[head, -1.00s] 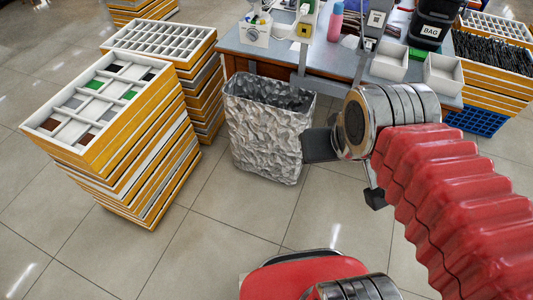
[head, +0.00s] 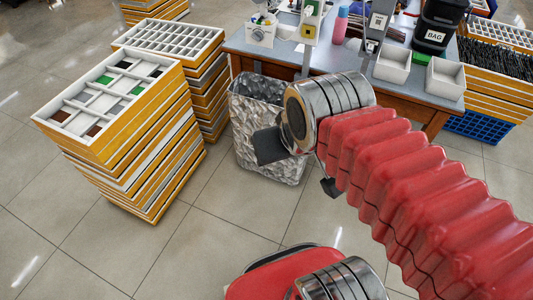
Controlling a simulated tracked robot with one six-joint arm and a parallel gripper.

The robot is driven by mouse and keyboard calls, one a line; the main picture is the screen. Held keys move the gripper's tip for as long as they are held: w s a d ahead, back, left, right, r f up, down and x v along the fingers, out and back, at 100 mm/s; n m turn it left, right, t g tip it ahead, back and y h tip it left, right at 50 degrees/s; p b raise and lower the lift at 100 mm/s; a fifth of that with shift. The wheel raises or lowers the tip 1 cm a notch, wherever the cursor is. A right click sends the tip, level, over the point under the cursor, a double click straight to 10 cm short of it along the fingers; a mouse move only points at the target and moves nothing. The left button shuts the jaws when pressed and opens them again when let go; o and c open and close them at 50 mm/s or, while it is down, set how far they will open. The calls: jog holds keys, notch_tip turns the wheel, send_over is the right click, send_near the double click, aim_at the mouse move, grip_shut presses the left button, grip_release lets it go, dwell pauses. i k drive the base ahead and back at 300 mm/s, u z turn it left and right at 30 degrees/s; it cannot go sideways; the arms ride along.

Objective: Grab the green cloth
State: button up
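Small green cloth pieces lie in compartments of the top tray (head: 62,105) on the front left stack. One green piece (head: 105,79) is near the tray's far left side, and another green piece (head: 137,91) is toward its right side. Both look like flat patches, too small to make out any weave. My gripper (head: 300,168) is to the right of this stack, in front of the silver bin, and well apart from the green pieces. Its two dark fingers are spread with nothing seen between them.
The crinkled silver bin (head: 254,120) stands behind my gripper. A second stack of yellow-sided trays (head: 172,38) is behind the first. A cluttered workbench (head: 245,47) is at the back. The floor (head: 190,240) in front of the stacks is clear.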

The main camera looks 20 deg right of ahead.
aim_at(420, 59)
jog(key=z, duration=2)
jog(key=i, duration=1.25)
jog(key=u, duration=0.45)
jog(key=i, duration=0.65)
jog(key=u, duration=0.45)
